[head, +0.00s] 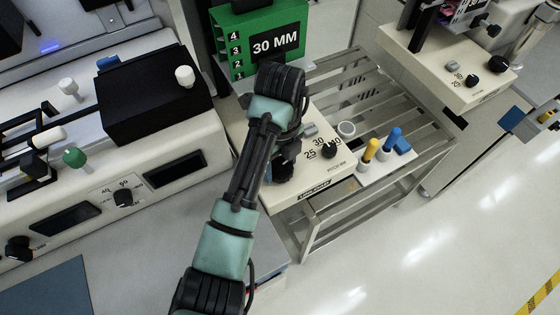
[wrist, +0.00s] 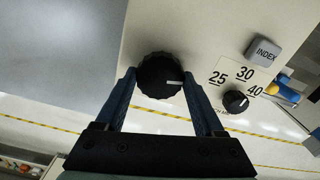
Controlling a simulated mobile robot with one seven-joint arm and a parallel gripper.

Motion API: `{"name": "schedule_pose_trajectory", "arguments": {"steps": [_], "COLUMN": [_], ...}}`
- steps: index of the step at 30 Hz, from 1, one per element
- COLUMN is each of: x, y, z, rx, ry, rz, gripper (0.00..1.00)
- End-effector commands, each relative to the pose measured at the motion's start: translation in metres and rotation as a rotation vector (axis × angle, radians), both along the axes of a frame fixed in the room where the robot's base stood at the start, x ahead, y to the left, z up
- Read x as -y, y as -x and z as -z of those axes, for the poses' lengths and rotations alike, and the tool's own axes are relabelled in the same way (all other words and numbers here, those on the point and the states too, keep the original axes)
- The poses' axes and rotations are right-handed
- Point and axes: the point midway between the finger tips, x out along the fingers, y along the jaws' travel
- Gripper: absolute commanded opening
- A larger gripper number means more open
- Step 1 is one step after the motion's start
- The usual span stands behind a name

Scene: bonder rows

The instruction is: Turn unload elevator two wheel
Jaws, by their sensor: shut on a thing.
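The black ribbed wheel (wrist: 158,74) with a white mark pointing right sits on the cream front panel in the wrist view. My gripper (wrist: 160,80) is shut on it, one finger on each side of its rim. In the head view my arm reaches down to the left part of the cream unit (head: 278,198) below the green 30 MM sign (head: 273,43), and hides most of the wheel and fingers. A dark label plate (head: 314,190) is on the unit's front; its small text is hard to read.
A smaller black knob (wrist: 235,101) with a 25-30-40 scale and a grey INDEX button (wrist: 263,51) are close to the right. Yellow (head: 370,150) and blue (head: 393,138) handles stand further right. A slatted metal rack (head: 360,85) lies behind. Open floor (head: 400,250) is at lower right.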

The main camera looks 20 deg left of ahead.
Motion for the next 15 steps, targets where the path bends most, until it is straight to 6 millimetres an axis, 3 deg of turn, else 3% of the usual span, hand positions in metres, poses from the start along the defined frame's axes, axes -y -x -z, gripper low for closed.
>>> {"name": "schedule_pose_trajectory", "arguments": {"steps": [1,5,15], "x": [-0.0002,-0.0002,-0.0003], "y": [0.0002,0.0002,0.0005], "z": [-0.0001,-0.0001,-0.0024], "rx": [-0.001,-0.001,-0.002], "ry": [0.000,0.000,0.000], "rz": [0.000,-0.001,-0.056], "gripper": [0.37,0.15,0.15]}}
